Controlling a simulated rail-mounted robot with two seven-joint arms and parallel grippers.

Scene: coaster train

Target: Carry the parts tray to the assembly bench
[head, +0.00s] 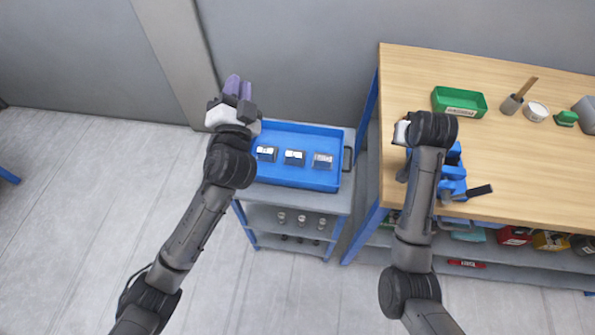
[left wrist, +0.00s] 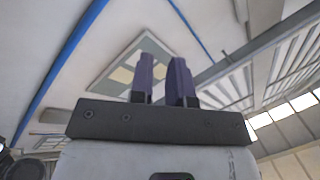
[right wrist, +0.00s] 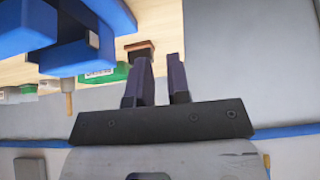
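The blue parts tray (head: 333,180) sits on top of a grey cart (head: 330,203) and holds three small grey parts in a row. My left gripper (head: 238,86) is raised at the tray's left end and overlaps its corner in the head view. Its purple fingers (left wrist: 161,82) point at the ceiling, apart with nothing between them. The wooden-topped assembly bench (head: 550,185) stands to the right. My right gripper is over the bench's left side, mostly hidden behind its wrist in the head view. Its fingers (right wrist: 160,84) are apart and empty in the right wrist view.
A blue fixture (head: 453,173) sits on the bench near my right arm and shows large in the right wrist view (right wrist: 80,50). A green bin (head: 459,101), a brush pot (head: 511,104) and small items stand behind. A narrow gap separates cart and bench. The bench's front right is clear.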

